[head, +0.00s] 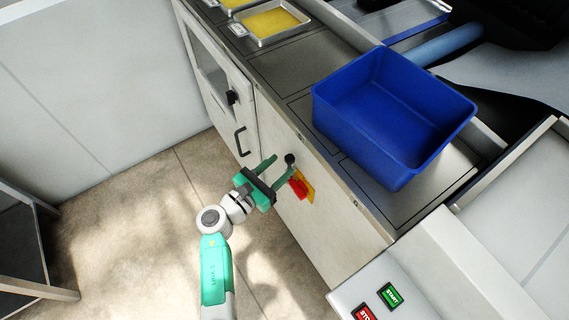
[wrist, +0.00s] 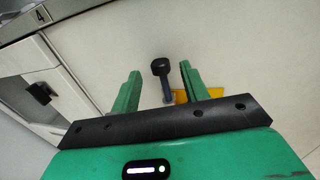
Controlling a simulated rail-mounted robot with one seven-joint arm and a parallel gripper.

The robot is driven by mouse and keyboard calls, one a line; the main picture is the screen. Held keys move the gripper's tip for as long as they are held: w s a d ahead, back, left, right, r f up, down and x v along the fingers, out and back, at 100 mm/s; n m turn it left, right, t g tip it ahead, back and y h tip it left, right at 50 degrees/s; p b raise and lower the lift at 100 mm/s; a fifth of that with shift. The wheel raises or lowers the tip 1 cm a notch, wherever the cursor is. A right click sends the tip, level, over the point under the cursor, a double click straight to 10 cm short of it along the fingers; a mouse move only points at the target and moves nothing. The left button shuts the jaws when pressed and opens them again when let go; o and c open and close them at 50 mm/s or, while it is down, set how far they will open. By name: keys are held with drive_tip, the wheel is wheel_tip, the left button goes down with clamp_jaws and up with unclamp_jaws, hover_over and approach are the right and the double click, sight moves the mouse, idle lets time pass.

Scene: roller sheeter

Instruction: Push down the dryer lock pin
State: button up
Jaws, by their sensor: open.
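A windowed cabinet door (head: 214,75) carries a small black latch piece (head: 231,97) at its right edge, which looks like the lock pin. The latch also shows at left in the wrist view (wrist: 40,92). A black handle (head: 240,141) is below it. My gripper (head: 284,162) is open and faces the cabinet front to the right of this door, apart from the latch. A black round knob on a grey stem (wrist: 161,68) shows between the fingers in the wrist view. I cannot tell whether they touch it.
A red switch on a yellow plate (head: 300,187) is close to the right finger. A blue bin (head: 350,110) and metal trays (head: 270,22) stand on the countertop. Start and stop buttons (head: 378,302) are at the bottom right.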

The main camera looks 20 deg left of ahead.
sight(286, 161)
drive_tip(key=shift+b+x, duration=0.35)
drive_tip(key=shift+x, duration=1.2)
clamp_jaws()
wheel_tip(286, 161, down, 6)
drive_tip(key=b, duration=0.4)
drive_tip(key=shift+r, duration=0.1)
drive_tip(key=shift+s, duration=0.1)
drive_tip(key=shift+c, duration=0.3)
unclamp_jaws()
drive_tip(key=shift+o, duration=0.3)
